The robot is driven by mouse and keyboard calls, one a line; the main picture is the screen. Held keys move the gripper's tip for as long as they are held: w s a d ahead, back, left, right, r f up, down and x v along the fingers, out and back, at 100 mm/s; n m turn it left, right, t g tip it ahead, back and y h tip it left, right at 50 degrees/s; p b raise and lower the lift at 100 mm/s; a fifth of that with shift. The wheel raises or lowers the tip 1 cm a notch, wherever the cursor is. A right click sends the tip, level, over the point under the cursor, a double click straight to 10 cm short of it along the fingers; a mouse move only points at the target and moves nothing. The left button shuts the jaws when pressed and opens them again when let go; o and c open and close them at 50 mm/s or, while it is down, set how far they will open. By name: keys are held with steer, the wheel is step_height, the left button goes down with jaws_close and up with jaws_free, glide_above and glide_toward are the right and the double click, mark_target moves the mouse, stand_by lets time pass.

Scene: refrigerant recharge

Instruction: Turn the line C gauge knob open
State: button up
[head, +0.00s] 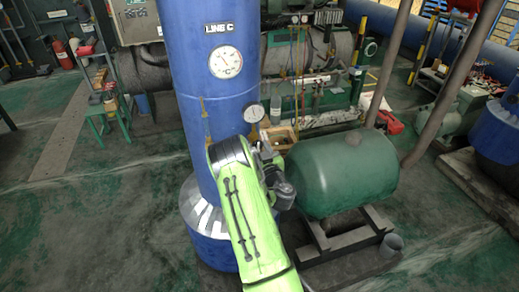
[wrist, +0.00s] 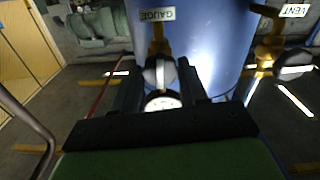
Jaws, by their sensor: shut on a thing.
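The gauge knob (wrist: 160,73) is a rounded dark and light handle on a brass valve stem, below the GAUGE label (wrist: 157,14) in the wrist view. My gripper (wrist: 160,84) is shut on this knob, with one dark finger on each side. In the head view the blue LINE C column (head: 187,75) carries a large dial (head: 225,62) and a smaller dial (head: 253,113). My green arm reaches up to the column there and hides the knob and fingertips.
A second brass valve (wrist: 270,50) with a VENT label (wrist: 295,10) is to the right in the wrist view. In the head view a green tank (head: 345,172) stands on a frame close to the right of my arm. Open floor lies at the left.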

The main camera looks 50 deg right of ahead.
steer(key=o, duration=1.1)
steer(key=shift+c, duration=0.2)
steer(key=b+v, duration=0.5)
steer(key=v, duration=0.2)
steer(key=shift+b, duration=0.3)
steer(key=shift+r, duration=0.15)
